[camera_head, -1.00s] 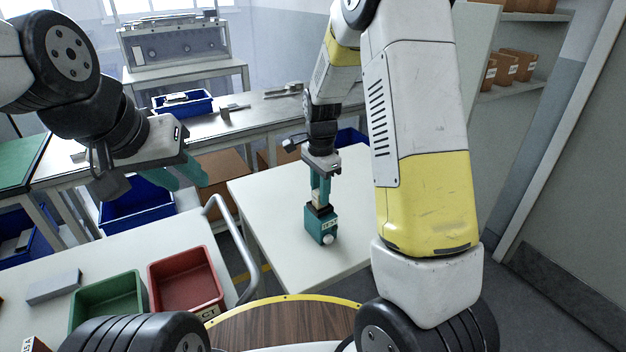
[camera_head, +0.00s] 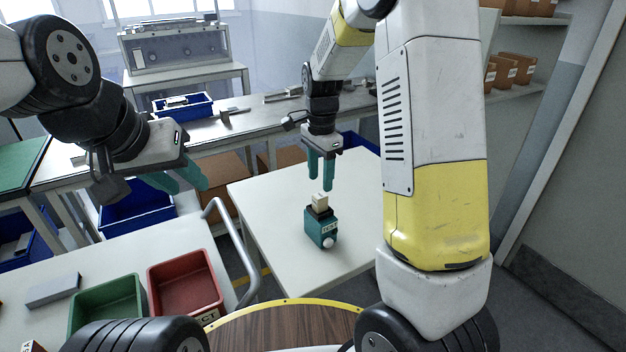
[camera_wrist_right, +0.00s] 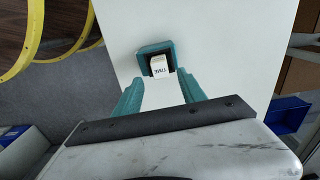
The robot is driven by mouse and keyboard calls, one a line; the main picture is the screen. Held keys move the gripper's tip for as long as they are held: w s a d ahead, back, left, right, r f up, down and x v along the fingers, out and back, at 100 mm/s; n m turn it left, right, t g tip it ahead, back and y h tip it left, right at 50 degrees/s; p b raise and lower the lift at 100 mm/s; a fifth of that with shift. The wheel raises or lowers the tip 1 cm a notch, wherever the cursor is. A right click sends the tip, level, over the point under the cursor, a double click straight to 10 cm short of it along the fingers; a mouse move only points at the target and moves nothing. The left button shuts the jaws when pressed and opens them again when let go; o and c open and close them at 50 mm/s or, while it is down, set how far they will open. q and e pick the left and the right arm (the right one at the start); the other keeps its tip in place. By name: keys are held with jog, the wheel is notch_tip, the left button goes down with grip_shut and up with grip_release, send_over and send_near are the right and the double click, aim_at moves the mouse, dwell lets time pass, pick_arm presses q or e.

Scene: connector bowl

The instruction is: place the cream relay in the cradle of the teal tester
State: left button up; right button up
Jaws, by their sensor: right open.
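The teal tester (camera_head: 321,229) stands on the white table, with a dark cradle on top and a white knob at its front. The cream relay (camera_head: 319,201) sits upright in the cradle. In the right wrist view the relay (camera_wrist_right: 160,68) lies within the dark opening of the tester (camera_wrist_right: 142,50). My right gripper (camera_head: 321,187) is open and empty, with its teal fingers just above the relay and apart from it. In the wrist view its fingertips (camera_wrist_right: 158,80) are spread to either side of the relay. My left gripper (camera_head: 190,185) is away to the left, its teal fingers apart and empty.
The white table (camera_head: 275,200) is otherwise clear around the tester. A green bin (camera_head: 105,300) and a red bin (camera_head: 187,285) stand on the left table beside a grey block (camera_head: 53,289). A metal rail (camera_head: 232,245) runs between the tables.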

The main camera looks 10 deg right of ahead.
aim_at(320, 195)
jog(key=s+d+r+n+t+y, duration=0.25)
jog(key=s+r+n, duration=0.45)
jog(key=s+r, duration=0.65)
jog(key=s+r+n+t, duration=0.2)
jog(key=s+n+t, duration=0.1)
jog(key=s+n, duration=0.3)
jog(key=s, duration=0.2)
jog(key=shift+s+d+t, duration=0.3)
jog(key=shift+t, duration=0.05)
